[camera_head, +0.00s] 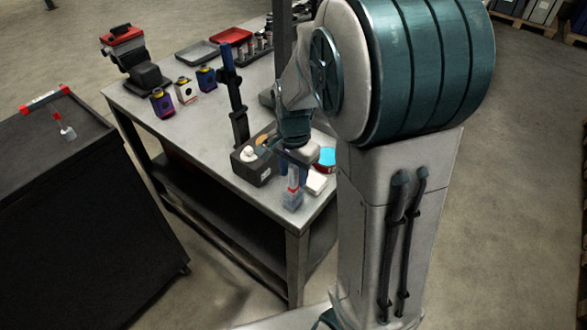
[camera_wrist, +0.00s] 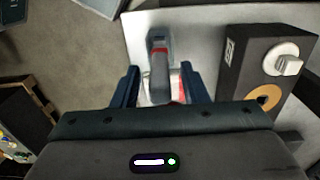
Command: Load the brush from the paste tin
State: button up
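My gripper (camera_head: 292,182) points down above the near right corner of the workbench. In the wrist view its two fingers (camera_wrist: 160,85) stand on either side of a brush (camera_wrist: 159,55) with red and grey parts, and they appear shut on it. The brush's grey end reaches past the fingertips; it also shows below my gripper in the head view (camera_head: 292,200). The paste tin (camera_head: 327,157), seemingly the red-rimmed round thing with a cyan top, is just right of my gripper and partly hidden by my arm. It does not show in the wrist view.
A dark box (camera_head: 252,171) with a white knob and an orange round part stands left of my gripper; it is at right in the wrist view (camera_wrist: 240,65). A white block (camera_head: 316,183) lies near the bench (camera_head: 190,128) corner. A dark cart (camera_head: 70,190) stands left.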

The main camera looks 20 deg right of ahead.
grip_shut()
jog(key=shift+r, duration=0.15)
jog(key=shift+r+p, duration=2.7)
jog(key=shift+r, duration=0.4)
